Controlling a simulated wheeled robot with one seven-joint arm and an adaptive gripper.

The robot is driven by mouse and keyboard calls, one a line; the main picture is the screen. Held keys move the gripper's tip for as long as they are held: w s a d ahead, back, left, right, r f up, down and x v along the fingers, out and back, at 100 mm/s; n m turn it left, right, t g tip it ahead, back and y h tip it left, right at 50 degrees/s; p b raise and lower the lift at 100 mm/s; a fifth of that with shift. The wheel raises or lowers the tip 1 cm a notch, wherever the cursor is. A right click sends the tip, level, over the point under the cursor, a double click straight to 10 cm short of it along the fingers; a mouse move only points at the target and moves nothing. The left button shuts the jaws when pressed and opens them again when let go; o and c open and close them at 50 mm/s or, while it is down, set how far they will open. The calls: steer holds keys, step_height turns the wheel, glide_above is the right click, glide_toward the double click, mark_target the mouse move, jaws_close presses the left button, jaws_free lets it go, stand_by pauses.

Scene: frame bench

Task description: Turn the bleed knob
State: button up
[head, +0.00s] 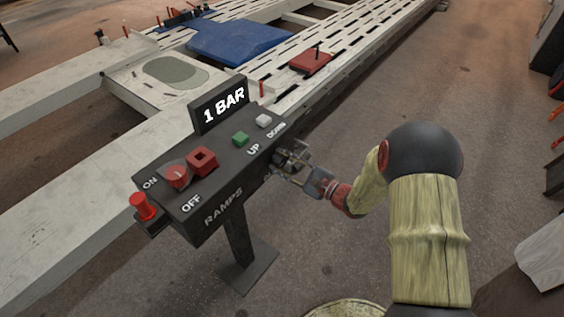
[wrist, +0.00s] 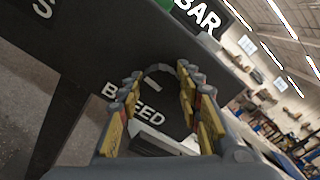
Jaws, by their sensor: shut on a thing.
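The control box (head: 215,170) stands on a post, with its lettered top facing up. My gripper (head: 284,158) is at the box's right end face. In the wrist view, the bleed knob (wrist: 160,76) is a dark round knob on that face, with the BLEED label (wrist: 118,96) beside it. My gripper's fingers (wrist: 160,88) are on either side of the knob and shut on it. In the head view the knob is hidden behind my gripper.
The box top carries a red switch (head: 202,160), a green UP button (head: 241,139) and a white DOWN button (head: 264,121). A red mushroom button (head: 142,206) sticks out at the left end. The frame bench (head: 60,205) lies behind. Floor (head: 340,110) to the right is clear.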

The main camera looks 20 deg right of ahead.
steer(key=o, duration=1.2)
steer(key=shift+c, duration=0.2)
steer(key=v, duration=1.2)
